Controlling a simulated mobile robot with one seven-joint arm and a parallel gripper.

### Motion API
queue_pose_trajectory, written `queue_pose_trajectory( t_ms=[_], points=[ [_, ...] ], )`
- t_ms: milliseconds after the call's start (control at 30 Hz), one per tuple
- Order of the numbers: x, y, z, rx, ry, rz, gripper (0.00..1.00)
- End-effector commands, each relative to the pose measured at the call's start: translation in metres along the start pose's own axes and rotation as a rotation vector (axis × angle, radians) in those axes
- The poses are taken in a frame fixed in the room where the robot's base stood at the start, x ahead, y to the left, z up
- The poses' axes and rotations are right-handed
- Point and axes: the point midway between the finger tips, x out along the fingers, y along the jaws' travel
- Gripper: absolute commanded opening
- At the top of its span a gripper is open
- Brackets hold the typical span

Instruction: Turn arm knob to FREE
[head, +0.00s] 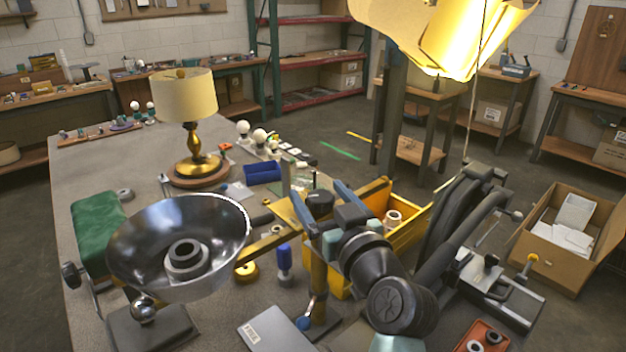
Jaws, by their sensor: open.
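A brass-coloured lamp arm (262,246) runs diagonally across the middle of the head view. A dark round knob (319,202) shows near its middle; no FREE mark or pointer is legible on it. My gripper (331,209) is open, its two blue fingers spread on either side of the knob in the picture. I cannot tell whether they touch it. My wrist hides part of the arm. A brass post (318,285) stands below, with a small blue-ended lever (304,322) near its foot.
A metal reflector bowl (150,235) on a ball stand is at left, beside a green cushion (100,232). A shaded lamp (187,120) stands behind. A yellow bin (408,240), a blue-handled tool (284,262) and a grey plate (275,335) crowd the bench around my gripper.

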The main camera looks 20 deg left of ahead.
Motion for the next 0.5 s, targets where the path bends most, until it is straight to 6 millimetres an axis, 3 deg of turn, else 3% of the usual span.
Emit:
queue_pose_trajectory(
  t_ms=[200, 500],
  points=[
    [0.027, -0.001, -0.001, 0.000, 0.000, -0.001, 0.84],
    [0.034, 0.000, 0.000, 0.000, 0.001, 0.001, 0.84]
  ],
)
